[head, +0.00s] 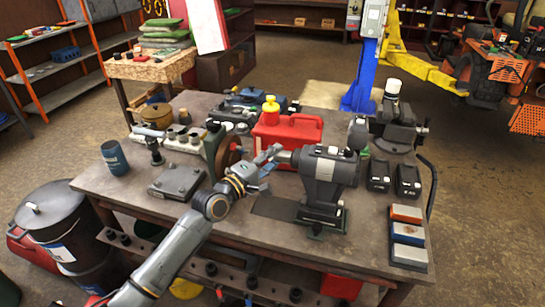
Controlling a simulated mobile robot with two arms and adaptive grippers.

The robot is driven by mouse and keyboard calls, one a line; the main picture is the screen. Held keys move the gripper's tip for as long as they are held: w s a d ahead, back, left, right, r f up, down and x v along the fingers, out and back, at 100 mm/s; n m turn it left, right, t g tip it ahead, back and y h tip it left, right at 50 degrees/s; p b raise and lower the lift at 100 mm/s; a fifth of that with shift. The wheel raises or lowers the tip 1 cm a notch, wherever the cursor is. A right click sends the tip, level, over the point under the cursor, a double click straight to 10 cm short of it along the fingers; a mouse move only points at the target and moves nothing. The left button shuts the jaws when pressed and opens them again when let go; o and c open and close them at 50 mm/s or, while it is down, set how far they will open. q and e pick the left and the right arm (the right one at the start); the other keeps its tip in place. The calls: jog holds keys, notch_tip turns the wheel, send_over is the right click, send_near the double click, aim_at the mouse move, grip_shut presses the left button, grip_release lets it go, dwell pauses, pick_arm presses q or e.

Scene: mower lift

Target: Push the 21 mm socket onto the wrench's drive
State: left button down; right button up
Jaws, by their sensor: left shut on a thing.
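The wrench (328,168) is a dark grey power tool held upright in a stand on the workbench, with its silver nose and drive end (285,157) pointing left. My left gripper (268,160) is at the tip of that nose, shut on a small metal piece, which I take to be the 21 mm socket. The fingers mostly hide the socket, and I cannot tell whether it touches the drive. My right gripper is not in view.
A red jerrycan (302,132) stands just behind the wrench. A grinder-like machine with a brown wheel (228,152) is left of my gripper. Two black battery packs (392,178) and sharpening stones (407,233) lie at the right. The workbench (245,255) has bare room in front.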

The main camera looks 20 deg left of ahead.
pick_arm(q)
jog(key=shift+d, duration=0.1)
jog(key=c, duration=1)
grip_release()
jog(key=shift+o, duration=0.5)
